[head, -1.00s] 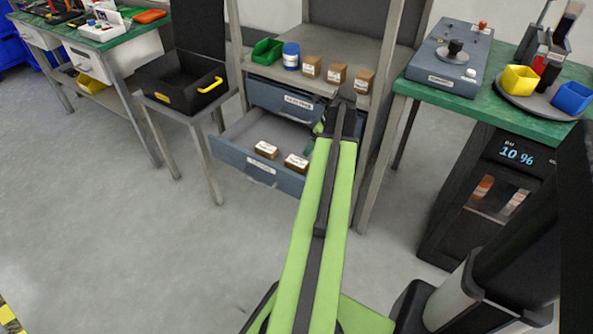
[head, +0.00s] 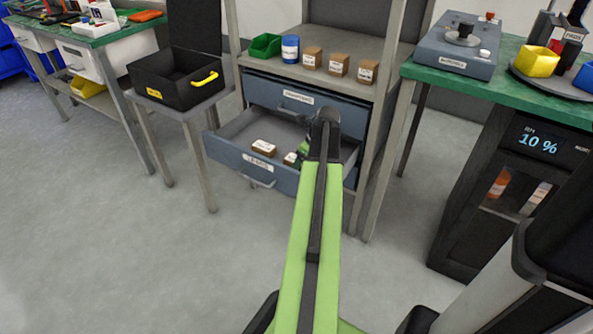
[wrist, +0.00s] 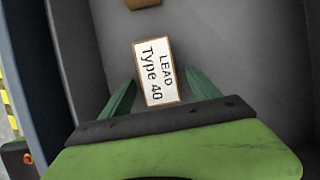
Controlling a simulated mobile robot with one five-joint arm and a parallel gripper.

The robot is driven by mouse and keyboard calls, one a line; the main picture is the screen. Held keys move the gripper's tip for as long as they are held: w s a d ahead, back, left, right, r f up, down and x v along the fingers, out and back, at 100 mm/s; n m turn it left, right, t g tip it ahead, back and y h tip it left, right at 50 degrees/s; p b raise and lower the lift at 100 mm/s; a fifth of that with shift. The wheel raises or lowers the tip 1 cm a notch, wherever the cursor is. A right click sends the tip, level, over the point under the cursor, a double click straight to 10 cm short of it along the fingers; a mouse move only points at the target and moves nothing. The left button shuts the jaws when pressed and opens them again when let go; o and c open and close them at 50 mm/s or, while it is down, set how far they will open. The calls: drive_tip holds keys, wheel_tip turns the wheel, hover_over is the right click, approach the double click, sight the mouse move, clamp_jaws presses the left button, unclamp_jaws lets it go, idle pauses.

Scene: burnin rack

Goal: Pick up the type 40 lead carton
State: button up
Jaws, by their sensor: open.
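The type 40 lead carton (wrist: 158,72) is a small brown box with a white label reading "LEAD Type 40", lying on the grey drawer floor in the wrist view. My gripper (wrist: 160,78) is open, with one green finger on each side of the carton's near part. I cannot tell whether the fingers touch it. In the head view the carton (head: 290,158) is partly hidden by my gripper (head: 304,152), which is down in the open lower drawer (head: 228,160).
A second brown carton (head: 263,148) lies left in the same drawer; its edge shows at the top of the wrist view (wrist: 141,3). The drawer walls stand close around. The closed upper drawer (head: 300,104) is behind, and several cartons stand on the shelf above.

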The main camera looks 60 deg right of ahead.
drive_tip(key=shift+r, duration=0.15)
drive_tip(key=shift+c, duration=0.3)
drive_tip(key=c, duration=1.4)
drive_tip(key=shift+c, duration=0.2)
wheel_tip(320, 180, up, 4)
drive_tip(key=p, duration=0.4)
drive_tip(key=shift+r+p, duration=0.2)
drive_tip(key=shift+p, duration=0.15)
drive_tip(key=s+r+p, duration=0.6)
drive_tip(key=s, duration=0.5)
drive_tip(key=shift+s+a+r+p, duration=0.25)
drive_tip(key=shift+s+r+p, duration=0.1)
